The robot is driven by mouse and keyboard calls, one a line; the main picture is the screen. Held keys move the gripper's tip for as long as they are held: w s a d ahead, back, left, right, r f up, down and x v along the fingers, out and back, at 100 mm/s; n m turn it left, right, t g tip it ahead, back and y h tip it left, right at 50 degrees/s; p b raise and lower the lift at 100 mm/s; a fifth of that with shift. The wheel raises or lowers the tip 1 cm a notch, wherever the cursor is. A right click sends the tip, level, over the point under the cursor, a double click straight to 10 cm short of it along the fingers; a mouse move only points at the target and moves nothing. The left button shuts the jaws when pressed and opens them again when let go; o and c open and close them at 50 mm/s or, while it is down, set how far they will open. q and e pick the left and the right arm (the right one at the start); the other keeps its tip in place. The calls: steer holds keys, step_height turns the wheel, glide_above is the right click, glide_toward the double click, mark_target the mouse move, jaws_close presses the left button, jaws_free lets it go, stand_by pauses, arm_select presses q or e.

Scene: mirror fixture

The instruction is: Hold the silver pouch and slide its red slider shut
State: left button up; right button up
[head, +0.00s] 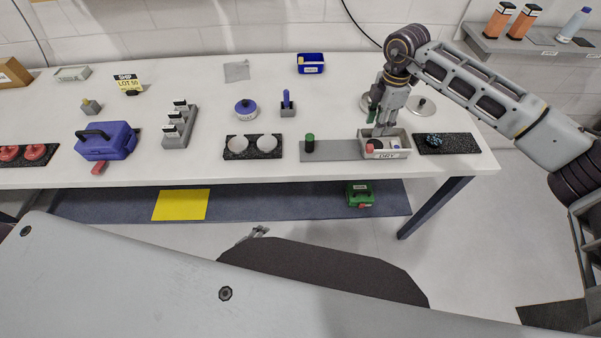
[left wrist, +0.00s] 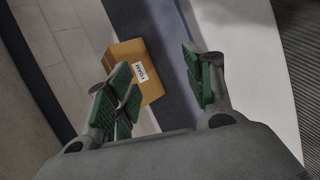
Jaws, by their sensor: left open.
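I cannot make out a silver pouch with a red slider for sure. A flat grey piece (head: 237,71) lies at the back of the white table, but no red slider shows on it. My left gripper (left wrist: 163,82) is open with green finger pads in the left wrist view, and nothing is held between them. In the head view only a small grey part, likely of it, shows below the table's front edge.
A cardboard box labelled FOAM (left wrist: 150,87) lies beyond my left fingers. The white table (head: 210,110) carries a blue toolbox (head: 106,143), a grey slotted block (head: 179,128), a black tray (head: 233,154) with two white discs, and a dark mat (head: 462,144). A green case (head: 359,192) sits below.

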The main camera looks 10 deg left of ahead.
arm_select(q)
steer(key=w+d+r+n+t+h, duration=0.1)
steer(key=w+d+r+n, duration=0.2)
steer(key=r+n, duration=0.4)
steer(key=w+d+r+n+t, duration=0.2)
steer(key=d+r+n, duration=0.15)
steer(key=r, duration=0.45)
steer(key=w+d+r+n+t+h, duration=0.1)
steer(key=w+d+r+n, duration=0.2)
steer(key=r+n, duration=0.45)
steer(key=s+d+r+t+h, duration=0.1)
steer(key=d+r+t, duration=0.1)
steer(key=d+r, duration=0.7)
steer(key=t+y, duration=0.3)
steer(key=y, duration=0.2)
glide_toward(309, 143)
steer(key=shift+s, duration=1.05)
steer(key=shift+w+n, duration=0.2)
steer(key=shift+n, duration=0.1)
steer(key=shift+w+d, duration=0.1)
steer(key=shift+w, duration=6.6)
